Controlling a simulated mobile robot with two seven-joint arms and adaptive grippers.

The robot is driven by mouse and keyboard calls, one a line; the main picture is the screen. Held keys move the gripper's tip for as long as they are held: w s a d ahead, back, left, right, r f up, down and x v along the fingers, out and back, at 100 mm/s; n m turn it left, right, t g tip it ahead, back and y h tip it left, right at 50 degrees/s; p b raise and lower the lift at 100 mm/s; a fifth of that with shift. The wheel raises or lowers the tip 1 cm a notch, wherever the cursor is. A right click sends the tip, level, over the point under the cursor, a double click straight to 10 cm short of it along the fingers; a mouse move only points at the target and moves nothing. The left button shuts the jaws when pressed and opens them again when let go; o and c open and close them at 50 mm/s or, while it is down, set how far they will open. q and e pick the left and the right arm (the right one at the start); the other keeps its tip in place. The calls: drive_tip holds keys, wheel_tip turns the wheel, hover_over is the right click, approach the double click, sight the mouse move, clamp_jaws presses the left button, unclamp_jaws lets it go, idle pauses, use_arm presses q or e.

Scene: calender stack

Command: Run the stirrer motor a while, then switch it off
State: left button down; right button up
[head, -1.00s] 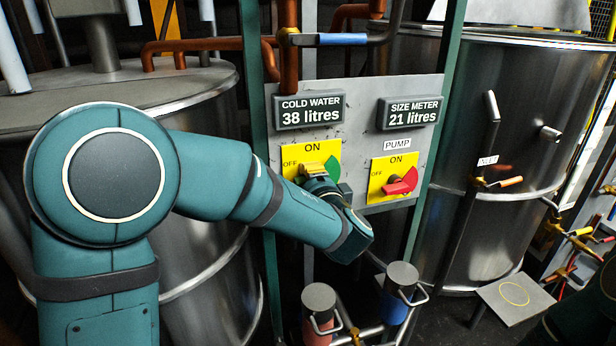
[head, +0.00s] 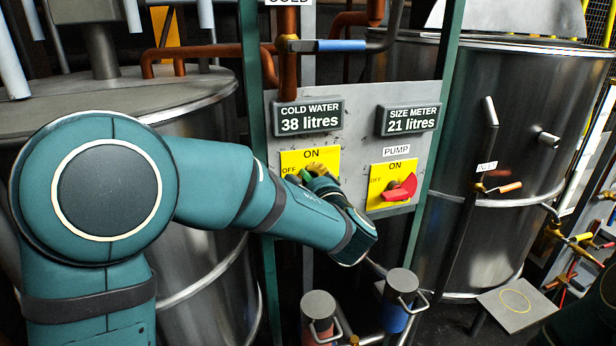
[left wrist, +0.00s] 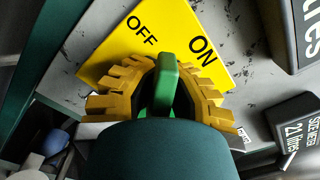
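A yellow switch plate (head: 325,158) marked OFF and ON is on the grey panel, under the cold water display. Its green handle (left wrist: 167,85) stands between my left gripper's (left wrist: 166,72) yellow ribbed fingers, which close on it from both sides. In the head view the left gripper (head: 311,177) covers most of the handle, so its exact setting is hard to read. In the left wrist view the handle points up, between the words OFF and ON. No stirrer is visible. My right gripper is not in view.
A second yellow plate (head: 378,183), labelled PUMP, has a red handle (head: 402,188) close to the right. Displays read cold water 38 litres (head: 309,117) and size meter 21 litres (head: 408,119). Steel tanks (head: 490,140) flank the panel; two grey-topped cylinders (head: 402,280) stand below.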

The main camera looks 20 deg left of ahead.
use_arm(q)
drive_tip(key=shift+w+d+m+p, duration=0.1)
drive_tip(key=shift+d+m+p, duration=0.1)
drive_tip(key=shift+m+p, duration=0.85)
drive_tip(key=shift+w+d+m+p, duration=0.15)
drive_tip(key=shift+m+p, duration=0.3)
drive_tip(key=shift+m, duration=1.25)
drive_tip(key=shift+d+m+p, duration=0.25)
drive_tip(key=shift+m+p, duration=0.5)
drive_tip(key=shift+m, duration=0.6)
drive_tip(key=shift+f, duration=0.1)
drive_tip(key=c, duration=1)
unclamp_jaws()
drive_tip(key=shift+o, duration=0.5)
drive_tip(key=shift+s+r, duration=0.1)
drive_tip(key=shift+r, duration=0.1)
drive_tip(key=v, duration=1.2)
